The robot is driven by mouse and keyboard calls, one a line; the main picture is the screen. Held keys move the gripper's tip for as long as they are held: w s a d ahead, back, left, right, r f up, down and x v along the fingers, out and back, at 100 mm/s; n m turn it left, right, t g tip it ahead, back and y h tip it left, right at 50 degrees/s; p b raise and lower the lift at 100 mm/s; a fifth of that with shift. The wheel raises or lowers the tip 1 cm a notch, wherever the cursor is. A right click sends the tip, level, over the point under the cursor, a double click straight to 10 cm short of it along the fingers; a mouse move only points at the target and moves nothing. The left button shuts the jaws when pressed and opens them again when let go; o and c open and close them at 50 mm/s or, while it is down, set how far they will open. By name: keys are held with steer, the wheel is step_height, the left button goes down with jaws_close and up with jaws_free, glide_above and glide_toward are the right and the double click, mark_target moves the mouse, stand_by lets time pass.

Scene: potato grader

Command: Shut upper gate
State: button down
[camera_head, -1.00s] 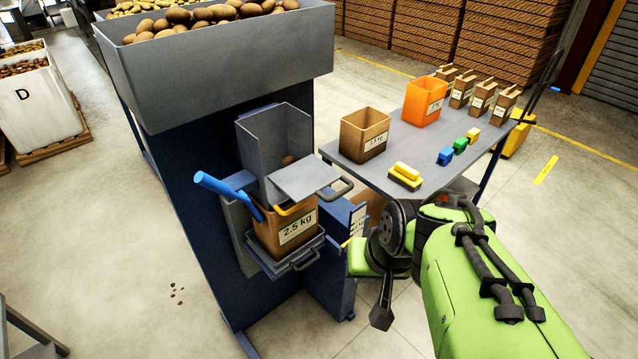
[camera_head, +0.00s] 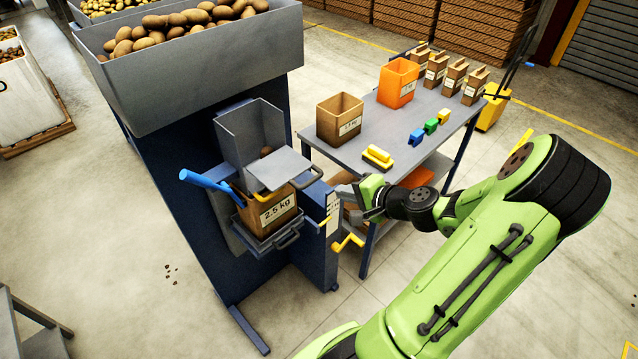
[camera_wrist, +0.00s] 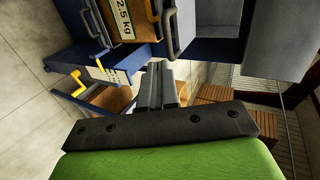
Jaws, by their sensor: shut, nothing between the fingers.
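The upper gate, a flat grey plate (camera_head: 278,168), sticks out to the right from the grey chute box (camera_head: 252,135), with a potato visible inside. Its dark bar handle (camera_head: 308,177) is at the plate's right end; what looks like this handle also shows in the wrist view (camera_wrist: 171,32). A yellow handle (camera_head: 256,196) sits under the plate. My gripper (camera_head: 345,191) is shut and empty, a little right of the dark handle and apparently apart from it. In the wrist view its dark fingers (camera_wrist: 156,84) point toward the machine, just short of the handle.
A brown 2.5 kg box (camera_head: 270,212) stands on a grey tray (camera_head: 265,241) below the gate. A blue lever (camera_head: 208,181) is at the left and a yellow crank (camera_head: 347,241) below my gripper. A grey table (camera_head: 400,125) with boxes and coloured blocks stands close behind.

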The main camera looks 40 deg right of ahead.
mark_target(286, 161)
steer(key=r+x, duration=0.1)
steer(key=x, duration=0.7)
steer(key=shift+w+p, duration=0.35)
steer(key=shift+p, duration=0.05)
steer(key=shift+f, duration=0.15)
steer(key=w, duration=1.1)
steer(key=shift+w+a, duration=0.25)
steer(key=shift+w, duration=0.1)
